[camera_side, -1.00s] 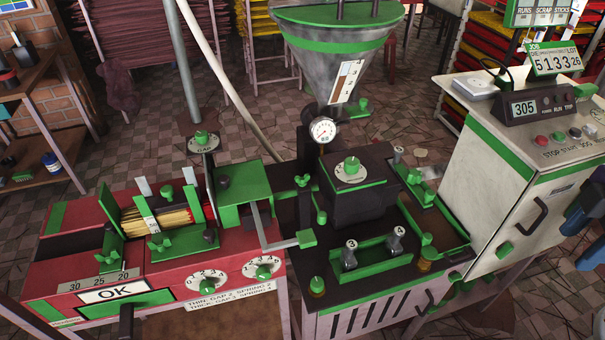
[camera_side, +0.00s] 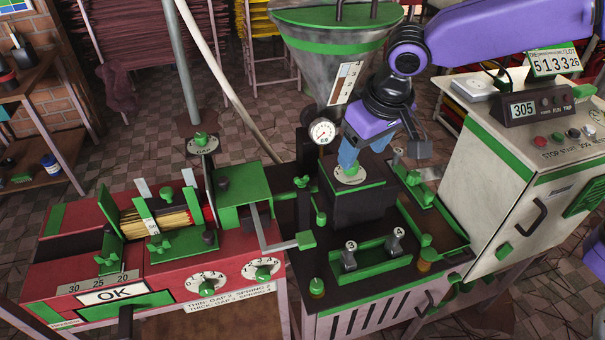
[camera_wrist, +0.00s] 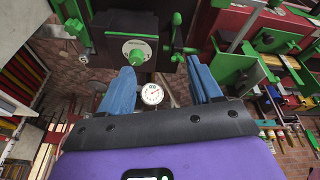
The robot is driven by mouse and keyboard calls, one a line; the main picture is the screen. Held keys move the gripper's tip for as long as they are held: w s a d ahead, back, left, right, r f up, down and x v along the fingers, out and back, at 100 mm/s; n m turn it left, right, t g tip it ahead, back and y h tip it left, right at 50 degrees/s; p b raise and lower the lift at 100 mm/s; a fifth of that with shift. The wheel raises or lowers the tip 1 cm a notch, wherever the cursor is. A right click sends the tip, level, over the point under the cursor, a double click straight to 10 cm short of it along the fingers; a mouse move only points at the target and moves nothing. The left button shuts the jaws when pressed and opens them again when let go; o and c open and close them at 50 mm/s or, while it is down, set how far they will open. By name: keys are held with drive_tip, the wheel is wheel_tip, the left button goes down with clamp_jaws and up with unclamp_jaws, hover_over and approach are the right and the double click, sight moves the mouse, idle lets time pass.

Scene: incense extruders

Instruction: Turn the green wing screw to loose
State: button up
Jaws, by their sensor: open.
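A green wing-shaped screw (camera_side: 301,182) stands upright at the left edge of the dark machine top in the side view. A green knob on a pale round dial (camera_side: 350,175) sits on the dark block just right of it; the knob and dial also show in the wrist view (camera_wrist: 137,54). I cannot tell for sure which green part is the named screw. My gripper (camera_side: 348,157) points down with its blue fingers just over the dial, partly hiding the knob. In the wrist view my gripper (camera_wrist: 160,67) is open, its fingers well apart with nothing between them.
A pressure gauge (camera_side: 322,131) and a metal hopper (camera_side: 330,70) stand close behind my gripper. A red unit (camera_side: 150,265) with green parts is at left. A pale control cabinet (camera_side: 490,190) stands at right. A green-railed tray (camera_side: 373,257) with two small knobs lies in front.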

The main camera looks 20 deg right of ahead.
drive_tip(key=w+a+f+m+t, duration=0.1)
drive_tip(key=w+a+m, duration=0.2)
drive_tip(key=w+a, duration=0.35)
approach(302, 177)
drive_tip(key=x, duration=0.8)
drive_tip(key=shift+f, duration=0.3)
drive_tip(key=c, duration=1)
drive_tip(key=shift+c, duration=0.2)
